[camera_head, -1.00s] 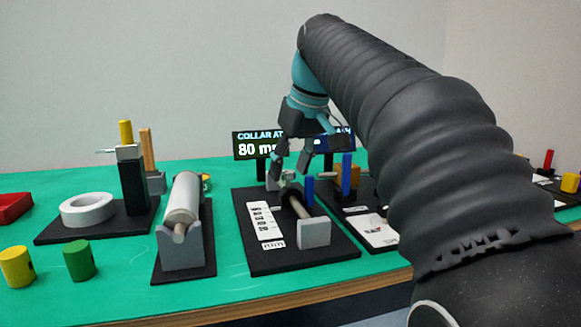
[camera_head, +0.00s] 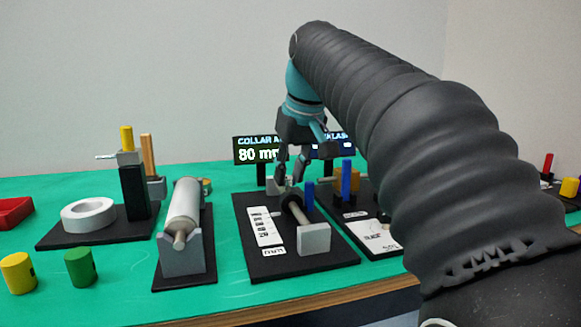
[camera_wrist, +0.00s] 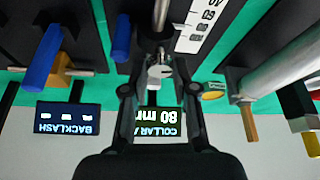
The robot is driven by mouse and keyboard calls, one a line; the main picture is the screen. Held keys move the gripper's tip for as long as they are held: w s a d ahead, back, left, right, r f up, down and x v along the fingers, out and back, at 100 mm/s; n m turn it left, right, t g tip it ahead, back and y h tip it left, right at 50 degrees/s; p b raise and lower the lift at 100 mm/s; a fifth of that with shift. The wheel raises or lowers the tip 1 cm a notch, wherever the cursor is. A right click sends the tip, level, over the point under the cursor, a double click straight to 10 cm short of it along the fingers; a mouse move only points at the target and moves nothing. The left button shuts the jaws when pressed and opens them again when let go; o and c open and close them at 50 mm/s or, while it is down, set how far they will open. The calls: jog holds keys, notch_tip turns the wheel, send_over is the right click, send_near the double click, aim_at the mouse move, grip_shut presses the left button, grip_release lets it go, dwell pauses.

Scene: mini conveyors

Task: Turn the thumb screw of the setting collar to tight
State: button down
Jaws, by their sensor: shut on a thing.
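The setting collar station has a black base (camera_head: 300,262) with a white scale strip (camera_head: 265,228) and a short shaft (camera_head: 303,216) ending in a light grey block (camera_head: 314,239). The dark collar (camera_head: 291,200) sits on the shaft, partly hidden by my fingers. My gripper (camera_head: 291,181) is above the collar from behind, with its fingers pointing down, shut on the small thumb screw. In the wrist view a pale grey piece (camera_wrist: 160,72) shows between the fingers. The fingertips hide most of the screw, so its angle cannot be told. A display (camera_head: 258,148) reads "COLLAR" and 80 mm.
A blue post (camera_head: 347,180) and the backlash station's base (camera_head: 368,235) stand close on the right. A grey roller (camera_head: 183,203) on a stand is to the left, then a white tape ring (camera_head: 88,213).

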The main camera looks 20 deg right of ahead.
jog(key=m+h+p, duration=0.1)
jog(key=m, duration=0.1)
jog(key=m+p, duration=0.1)
jog(key=m, duration=0.1)
jog(key=shift+a+r+h, duration=0.15)
jog(key=shift+a+h, duration=0.05)
jog(key=shift+h, duration=0.2)
jog(key=m+h+p, duration=0.1)
jog(key=m, duration=0.2)
jog(key=m+h+p, duration=0.1)
jog(key=m+p, duration=0.1)
jog(key=m, duration=0.1)
jog(key=shift+w+a+g, duration=0.1)
jog(key=shift+a+g, duration=0.1)
jog(key=shift+g, duration=0.2)
jog(key=m+g+h, duration=0.1)
jog(key=m, duration=0.3)
jog(key=shift+w+m, duration=0.15)
jog(key=shift+m, duration=0.15)
jog(key=m+g, duration=0.1)
jog(key=m, duration=0.2)
jog(key=m+g, duration=0.1)
jog(key=m, duration=0.1)
jog(key=shift+w+a+m+g+h, duration=0.1)
jog(key=shift+w+m+g+h, duration=0.05)
jog(key=shift+m+g+h, duration=0.2)
jog(key=c, duration=0.9)
grip_release()
